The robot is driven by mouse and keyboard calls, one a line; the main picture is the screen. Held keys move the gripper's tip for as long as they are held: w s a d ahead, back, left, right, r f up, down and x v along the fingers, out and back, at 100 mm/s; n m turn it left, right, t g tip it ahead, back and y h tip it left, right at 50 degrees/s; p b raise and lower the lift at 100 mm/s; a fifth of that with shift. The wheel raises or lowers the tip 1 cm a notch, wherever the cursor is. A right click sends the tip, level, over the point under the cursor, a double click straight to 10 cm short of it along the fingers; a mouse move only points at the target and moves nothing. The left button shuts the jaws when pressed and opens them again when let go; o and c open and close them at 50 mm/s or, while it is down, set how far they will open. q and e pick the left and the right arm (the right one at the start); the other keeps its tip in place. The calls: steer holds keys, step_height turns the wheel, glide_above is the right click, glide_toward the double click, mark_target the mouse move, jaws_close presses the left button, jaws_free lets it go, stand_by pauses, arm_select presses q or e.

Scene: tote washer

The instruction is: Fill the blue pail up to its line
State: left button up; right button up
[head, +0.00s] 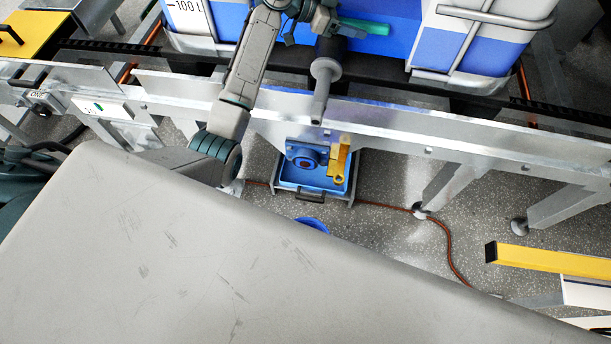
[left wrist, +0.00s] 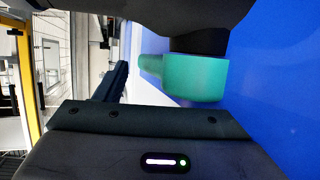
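The blue pail (head: 312,223) shows only as a strip of rim on the floor in the head view. The grey foreground hides the rest, including its line and any contents. A grey spout (head: 322,85) points down above the rail, with a green handle (head: 365,26) reaching right from its top. My left gripper (head: 305,12) is up at the top of the spout, beside the handle. In the left wrist view the green handle (left wrist: 195,78) is close in front of the gripper. One dark finger shows there; I cannot tell whether the fingers grip anything. My right gripper is out of view.
A blue tank (head: 385,38) with a 100 L mark stands behind the metal rail (head: 420,140). A blue tray (head: 290,184) with a blue fitting and yellow lever (head: 339,160) sits below. A red-brown hose (head: 440,235) crosses the floor. A yellow bar (head: 550,260) is at right.

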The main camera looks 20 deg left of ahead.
arm_select(q)
steer(key=shift+w+a, duration=0.1)
steer(key=shift+w, duration=0.05)
steer(key=shift+r, duration=0.15)
steer(key=shift+a+r, duration=0.15)
steer(key=shift+a, duration=0.1)
steer(key=shift+p+v, duration=0.8)
steer(key=shift+v, duration=2.4)
